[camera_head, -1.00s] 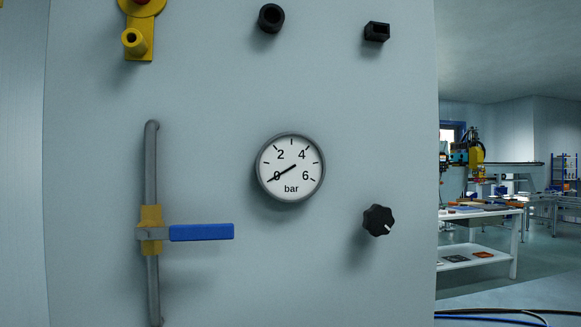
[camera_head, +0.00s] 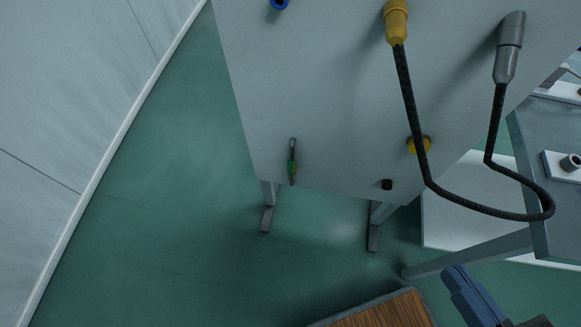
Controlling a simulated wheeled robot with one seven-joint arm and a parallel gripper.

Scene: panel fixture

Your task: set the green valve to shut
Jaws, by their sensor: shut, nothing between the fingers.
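The green valve (camera_head: 292,163) is low on the grey panel, near its bottom left edge.
A black cable (camera_head: 408,110) hangs from a yellow connector (camera_head: 396,22) to a grey connector (camera_head: 508,48). A yellow round part (camera_head: 418,145) and a black knob (camera_head: 387,184) are right of the valve. A grey table (camera_head: 540,225) stands at right. Green floor left of the panel is clear.

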